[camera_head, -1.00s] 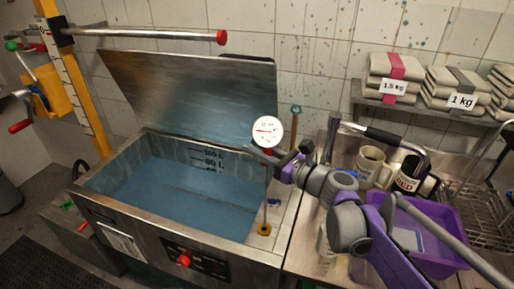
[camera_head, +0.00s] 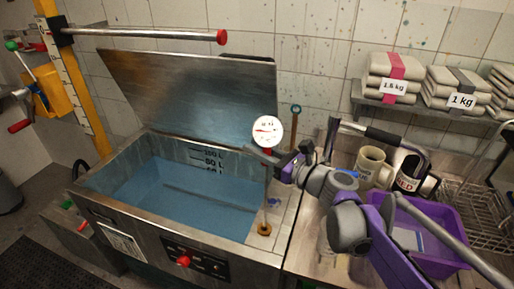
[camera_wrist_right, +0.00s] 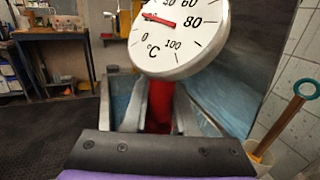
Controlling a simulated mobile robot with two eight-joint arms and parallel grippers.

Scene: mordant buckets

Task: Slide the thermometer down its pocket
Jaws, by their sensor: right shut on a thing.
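The thermometer has a round white dial (camera_head: 266,130) with a red needle and a thin stem hanging down. My right gripper (camera_head: 266,154) is shut on its red collar just below the dial. In the right wrist view the dial (camera_wrist_right: 180,32) faces the camera, and the red collar (camera_wrist_right: 160,106) sits between the two fingers. The stem is about upright, and its lower end meets the brass-coloured pocket (camera_head: 264,230) on the tank's right rim. I cannot tell how deep the tip is inside. My left gripper is not in view.
The steel tank (camera_head: 118,208) holds bluish liquid, and its lid (camera_head: 195,95) stands open behind. A stick with a teal ring top (camera_head: 295,110) stands right of the dial. Mugs (camera_head: 371,166) and a purple bin (camera_head: 450,215) crowd the right counter.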

